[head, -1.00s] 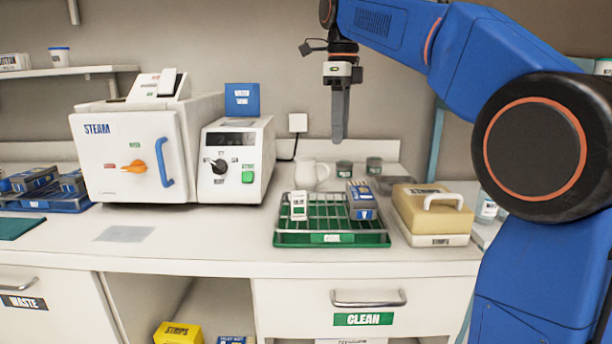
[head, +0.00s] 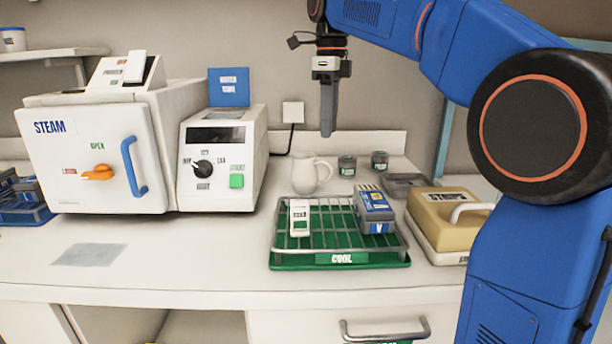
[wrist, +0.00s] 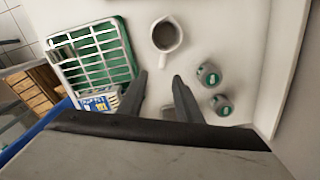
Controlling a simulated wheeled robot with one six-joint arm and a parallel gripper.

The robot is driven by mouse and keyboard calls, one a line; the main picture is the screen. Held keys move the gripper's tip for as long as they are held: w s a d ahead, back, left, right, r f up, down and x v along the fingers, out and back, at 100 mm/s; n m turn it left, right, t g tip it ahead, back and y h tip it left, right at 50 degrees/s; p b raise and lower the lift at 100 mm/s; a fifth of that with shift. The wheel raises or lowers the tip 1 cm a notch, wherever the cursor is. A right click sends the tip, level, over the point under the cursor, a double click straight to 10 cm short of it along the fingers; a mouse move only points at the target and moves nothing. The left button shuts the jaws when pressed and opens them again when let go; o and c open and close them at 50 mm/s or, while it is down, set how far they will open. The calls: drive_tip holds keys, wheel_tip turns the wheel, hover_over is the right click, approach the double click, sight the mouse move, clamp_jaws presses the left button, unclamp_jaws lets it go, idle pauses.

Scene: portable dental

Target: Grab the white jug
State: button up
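The white jug (head: 306,175) stands upright on the counter behind the green rack, with its handle towards the right in the head view. In the wrist view the jug (wrist: 163,39) is seen from above, its dark opening showing, beyond my fingertips. My gripper (head: 328,132) points down above the counter, higher than the jug and slightly to its right. In the wrist view my gripper (wrist: 160,78) has its two fingers apart with nothing between them. The gripper does not touch the jug.
A green rack (head: 340,260) marked COOL holds a white item and a blue-grey box (head: 374,212). Two small dark jars (head: 347,166) stand right of the jug. A beige case (head: 440,220) is at right. The steam machine (head: 90,165) and its control unit (head: 215,160) stand left.

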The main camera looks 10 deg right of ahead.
approach(327, 178)
wheel_tip(327, 178, down, 5)
drive_tip(key=shift+w+f, duration=0.3)
drive_tip(key=shift+f, duration=2.45)
clamp_jaws()
